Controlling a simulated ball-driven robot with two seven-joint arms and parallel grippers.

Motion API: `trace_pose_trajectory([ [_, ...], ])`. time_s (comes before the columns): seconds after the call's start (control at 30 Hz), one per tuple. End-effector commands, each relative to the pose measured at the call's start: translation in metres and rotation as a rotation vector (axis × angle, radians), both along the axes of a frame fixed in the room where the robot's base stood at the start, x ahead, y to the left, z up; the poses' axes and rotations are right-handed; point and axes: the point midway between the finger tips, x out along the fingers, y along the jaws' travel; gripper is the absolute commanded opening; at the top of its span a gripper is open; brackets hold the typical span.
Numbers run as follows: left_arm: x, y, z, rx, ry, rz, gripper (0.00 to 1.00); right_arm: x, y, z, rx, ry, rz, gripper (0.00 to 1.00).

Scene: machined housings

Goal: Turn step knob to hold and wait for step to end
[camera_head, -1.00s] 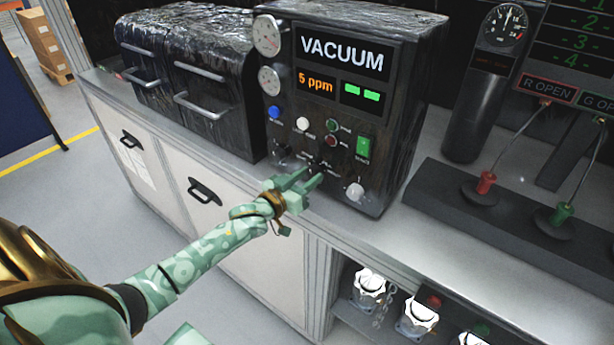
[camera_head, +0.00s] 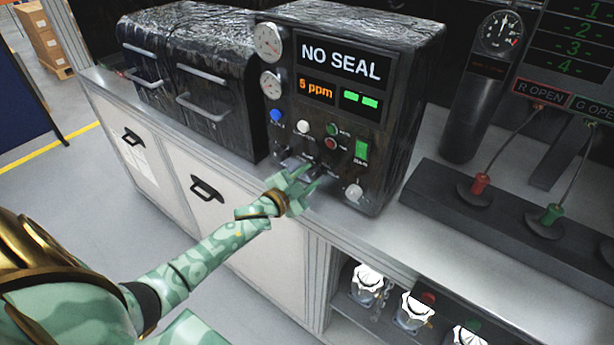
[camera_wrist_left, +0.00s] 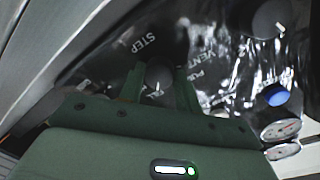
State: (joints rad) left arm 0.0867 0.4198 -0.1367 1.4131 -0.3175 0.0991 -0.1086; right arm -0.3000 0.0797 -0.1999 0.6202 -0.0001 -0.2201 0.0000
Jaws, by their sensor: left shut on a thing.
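The step knob (camera_wrist_left: 158,74) is a dark round knob beside the printed word STEP in the left wrist view. My left gripper (camera_head: 311,176) reaches the lower front of the black control unit (camera_head: 337,130). Its two green fingers (camera_wrist_left: 162,82) stand on either side of the step knob and are shut on it. In the head view the fingers and low contrast hide most of the knob. The unit's display (camera_head: 341,62) reads NO SEAL, with 5 ppm in orange below and two green bars lit. My right gripper is not in view.
Close by on the panel are a blue button (camera_head: 276,115), a white button (camera_head: 302,126), a green switch (camera_head: 361,150) and a pale knob (camera_head: 353,191). A black double-door box (camera_head: 190,70) stands left.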

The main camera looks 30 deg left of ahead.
Motion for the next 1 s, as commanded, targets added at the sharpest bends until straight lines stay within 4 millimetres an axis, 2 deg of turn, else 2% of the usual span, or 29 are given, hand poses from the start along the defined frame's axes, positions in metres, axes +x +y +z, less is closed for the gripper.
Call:
trace_pose_trajectory([
  [0.5, -0.0003, -0.001, -0.0001, 0.412, -0.031, 0.0, 0.1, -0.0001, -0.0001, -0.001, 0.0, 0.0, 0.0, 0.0],
  [1.0, -0.0005, -0.0009, 0.0001, 0.547, -0.041, -0.001, 0.1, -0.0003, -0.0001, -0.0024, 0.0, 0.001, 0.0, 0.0],
])
